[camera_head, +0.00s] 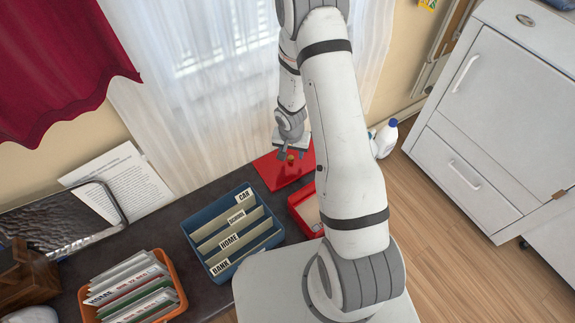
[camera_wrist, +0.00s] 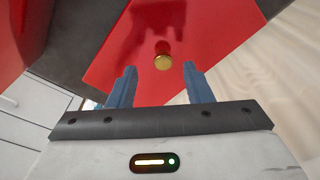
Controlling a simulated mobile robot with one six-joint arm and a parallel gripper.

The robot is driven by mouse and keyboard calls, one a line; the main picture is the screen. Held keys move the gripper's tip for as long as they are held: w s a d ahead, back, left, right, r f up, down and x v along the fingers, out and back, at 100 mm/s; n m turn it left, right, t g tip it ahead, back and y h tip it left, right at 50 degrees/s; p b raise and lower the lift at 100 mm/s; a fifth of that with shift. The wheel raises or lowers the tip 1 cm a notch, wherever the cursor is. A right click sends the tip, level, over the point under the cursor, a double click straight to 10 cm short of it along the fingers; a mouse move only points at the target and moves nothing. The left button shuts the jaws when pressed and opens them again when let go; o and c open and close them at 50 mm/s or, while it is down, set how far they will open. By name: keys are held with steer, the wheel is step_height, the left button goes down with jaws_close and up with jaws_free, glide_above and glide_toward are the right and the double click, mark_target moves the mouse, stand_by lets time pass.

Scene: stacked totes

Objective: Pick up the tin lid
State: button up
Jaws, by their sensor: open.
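The tin lid (camera_head: 272,172) is a flat red plate with a small brass knob (camera_head: 291,157), lying on the dark surface below the window. In the wrist view the lid (camera_wrist: 115,65) fills the upper middle, and its knob (camera_wrist: 163,62) shows just beyond the gap between my fingertips. My gripper (camera_head: 290,155) is over the lid at the knob; in the wrist view its two blue fingers (camera_wrist: 160,72) are apart with nothing between them. I cannot tell the exact height of the fingertips above the lid. My arm hides the lid's right side in the head view.
An open red tin (camera_head: 298,197), partly behind my arm, is close to the lid. A blue file box (camera_head: 212,267) stands left of it, with an orange box of files (camera_head: 175,275) beyond. A curtain (camera_head: 215,110) hangs behind the lid. A white bottle (camera_head: 386,137) stands right.

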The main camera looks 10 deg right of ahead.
mark_target(291, 158)
step_height(291, 158, down, 3)
steer(key=shift+w+f+b, duration=0.15)
steer(key=shift+b, duration=0.45)
steer(key=shift+c, duration=0.3)
jaws_close()
